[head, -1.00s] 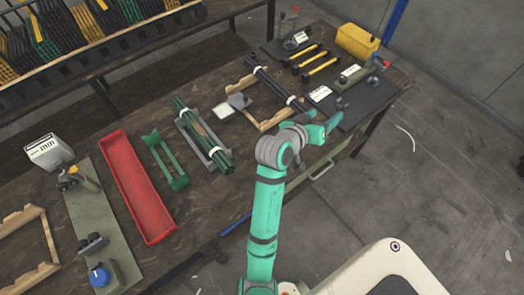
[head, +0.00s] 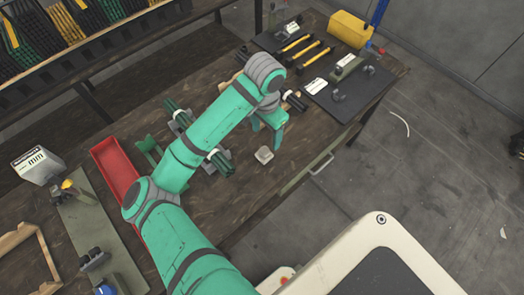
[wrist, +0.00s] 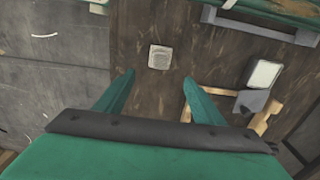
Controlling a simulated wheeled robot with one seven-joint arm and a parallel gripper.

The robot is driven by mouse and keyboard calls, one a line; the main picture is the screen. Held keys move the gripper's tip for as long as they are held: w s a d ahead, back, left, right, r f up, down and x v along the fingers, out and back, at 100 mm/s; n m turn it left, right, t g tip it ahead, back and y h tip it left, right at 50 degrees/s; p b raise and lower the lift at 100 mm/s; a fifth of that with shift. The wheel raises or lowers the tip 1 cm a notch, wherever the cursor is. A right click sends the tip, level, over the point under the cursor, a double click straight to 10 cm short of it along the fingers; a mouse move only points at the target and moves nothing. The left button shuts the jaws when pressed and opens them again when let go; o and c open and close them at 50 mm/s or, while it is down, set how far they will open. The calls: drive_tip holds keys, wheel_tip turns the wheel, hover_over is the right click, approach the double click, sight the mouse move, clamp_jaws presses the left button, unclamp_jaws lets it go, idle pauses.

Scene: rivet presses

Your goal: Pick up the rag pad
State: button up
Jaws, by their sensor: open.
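The rag pad is most likely the small pale beige square pad (head: 264,155) lying flat on the dark wooden bench near its front edge. It also shows in the wrist view (wrist: 160,57), just beyond my fingertips and roughly centred between them. My gripper (head: 268,132) is open and empty, pointing down above the bench beside the pad. In the wrist view its two green fingers (wrist: 159,76) stand apart with bare wood between them. I cannot tell its exact height above the bench.
In the wrist view, a white-topped block on a grey part (wrist: 263,76) and a wooden frame (wrist: 205,93) lie to the right. In the head view, green rods on a grey rack (head: 222,163) lie left of the pad, and a dark mat (head: 350,92) lies behind. Wood around the pad is clear.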

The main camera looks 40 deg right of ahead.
sight(264, 149)
drive_tip(key=shift+w+a+f, duration=0.1)
drive_tip(key=shift+a+f, duration=0.1)
drive_tip(key=shift+a, duration=0.05)
wheel_tip(264, 149, down, 5)
drive_tip(key=shift+f, duration=0.2)
drive_tip(key=shift+s+f, duration=0.15)
drive_tip(key=shift+f, duration=1.1)
drive_tip(key=shift+s+f, duration=0.15)
drive_tip(key=shift+f, duration=1.1)
drive_tip(key=shift+a, duration=0.1)
drive_tip(key=c, duration=1.2)
